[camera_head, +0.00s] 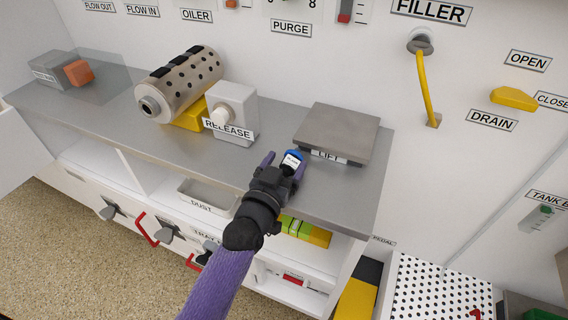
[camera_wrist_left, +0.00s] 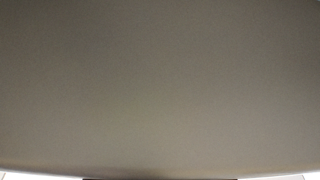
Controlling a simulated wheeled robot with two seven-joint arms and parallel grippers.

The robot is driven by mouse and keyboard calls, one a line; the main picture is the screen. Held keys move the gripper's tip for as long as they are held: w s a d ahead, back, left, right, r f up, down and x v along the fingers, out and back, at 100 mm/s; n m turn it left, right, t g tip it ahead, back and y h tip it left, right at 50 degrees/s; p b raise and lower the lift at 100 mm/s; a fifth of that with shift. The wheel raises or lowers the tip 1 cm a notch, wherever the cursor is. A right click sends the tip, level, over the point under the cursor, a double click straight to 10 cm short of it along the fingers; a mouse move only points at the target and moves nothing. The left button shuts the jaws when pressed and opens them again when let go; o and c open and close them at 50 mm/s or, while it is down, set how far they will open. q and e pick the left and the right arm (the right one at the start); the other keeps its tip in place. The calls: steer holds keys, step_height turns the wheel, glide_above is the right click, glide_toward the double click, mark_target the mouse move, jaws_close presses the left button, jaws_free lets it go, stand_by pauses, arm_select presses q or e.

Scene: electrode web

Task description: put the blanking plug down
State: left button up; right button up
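The blanking plug, a small blue and white piece (camera_head: 292,160), is at the bench top in front of the grey lift plate in the head view. It appears to rest on the bench, but its underside is hidden. My left gripper (camera_head: 283,165) is at the plug, with its purple fingers spread. A gap shows between the left finger and the plug; the right finger is close beside it, and I cannot tell if they touch. The left wrist view shows only a plain grey surface (camera_wrist_left: 160,90). My right gripper is not in view.
The lift plate (camera_head: 340,130) stands just beyond the plug. The release block (camera_head: 233,110) and a perforated cylinder (camera_head: 180,84) stand to the left. A dust tray (camera_head: 205,195) is below the bench edge. The bench (camera_head: 130,123) has bare room along its front left.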

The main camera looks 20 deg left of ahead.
arm_select(q)
steer(key=shift+s+d+f, duration=0.1)
steer(key=shift+s+f, duration=0.05)
steer(key=shift+f, duration=0.65)
steer(key=shift+r, duration=0.25)
steer(key=shift+r+p, duration=0.55)
steer(key=s+p, duration=0.3)
steer(key=s, duration=0.8)
steer(key=shift+s+a+p, duration=0.25)
steer(key=shift+s+p, duration=0.05)
steer(key=shift+p, duration=0.1)
